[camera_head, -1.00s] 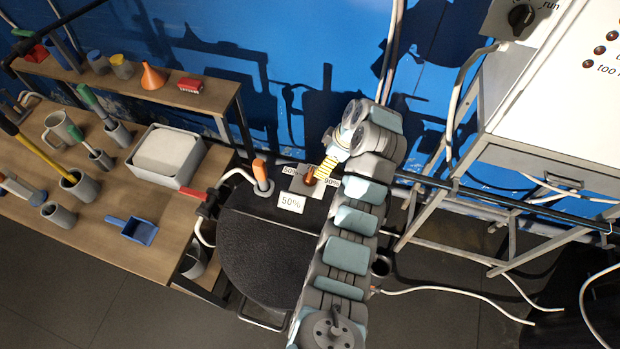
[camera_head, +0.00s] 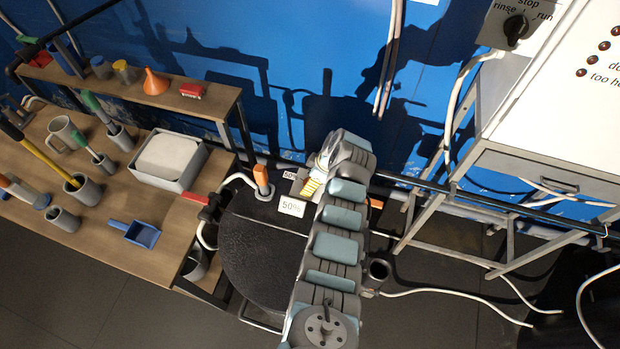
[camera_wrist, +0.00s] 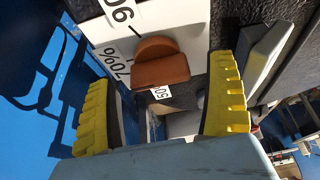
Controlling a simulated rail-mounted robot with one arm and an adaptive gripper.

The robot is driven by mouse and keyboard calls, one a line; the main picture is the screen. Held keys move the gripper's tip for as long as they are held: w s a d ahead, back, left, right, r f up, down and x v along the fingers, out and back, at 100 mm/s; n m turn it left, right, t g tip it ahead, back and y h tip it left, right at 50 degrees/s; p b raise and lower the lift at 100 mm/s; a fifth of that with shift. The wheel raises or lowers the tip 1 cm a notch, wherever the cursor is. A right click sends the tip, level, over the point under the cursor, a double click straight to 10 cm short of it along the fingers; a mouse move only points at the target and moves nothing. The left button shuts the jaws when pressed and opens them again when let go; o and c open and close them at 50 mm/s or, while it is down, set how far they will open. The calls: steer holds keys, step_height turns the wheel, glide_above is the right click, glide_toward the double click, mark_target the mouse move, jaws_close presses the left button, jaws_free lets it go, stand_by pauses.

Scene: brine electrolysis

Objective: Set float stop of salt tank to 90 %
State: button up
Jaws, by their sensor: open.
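The salt tank (camera_head: 255,245) is a black round drum with a dark speckled top in the head view. A white card (camera_head: 291,206) on it reads 50%. In the wrist view the float stop's orange-brown knob (camera_wrist: 160,65) sits by a white scale plate (camera_wrist: 108,32) marked 90, 70% and 50; its exact setting is unclear. My gripper (camera_wrist: 163,78), with yellow ribbed fingers, is open, one finger on each side of the knob in the picture. Contact is not visible. In the head view my gripper (camera_head: 312,185) is largely hidden by my arm, as is the knob.
An orange-topped handle (camera_head: 261,176) stands on the tank left of the card. A wooden bench (camera_head: 100,235) with cups, a grey tray (camera_head: 172,180) and a blue scoop (camera_head: 137,231) is at left. A white cabinet (camera_head: 570,110) on a metal frame stands at right.

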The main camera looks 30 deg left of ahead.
steer(key=shift+f, duration=0.2)
steer(key=c, duration=1.2)
steer(key=shift+m, duration=0.3)
steer(key=shift+s+f+m+t, duration=0.1)
steer(key=shift+m+t, duration=0.5)
steer(key=shift+m, duration=0.6)
steer(key=m, duration=0.2)
steer(key=m+t, duration=0.1)
steer(key=m, duration=0.1)
steer(key=shift+a+m+t+h, duration=0.1)
steer(key=shift+m+t+h, duration=0.2)
steer(key=m+t, duration=0.1)
steer(key=m, duration=0.2)
steer(key=m+h, duration=0.1)
steer(key=m, duration=0.2)
steer(key=shift+t+h, duration=0.3)
steer(key=shift+t, duration=0.1)
steer(key=shift+m, duration=0.3)
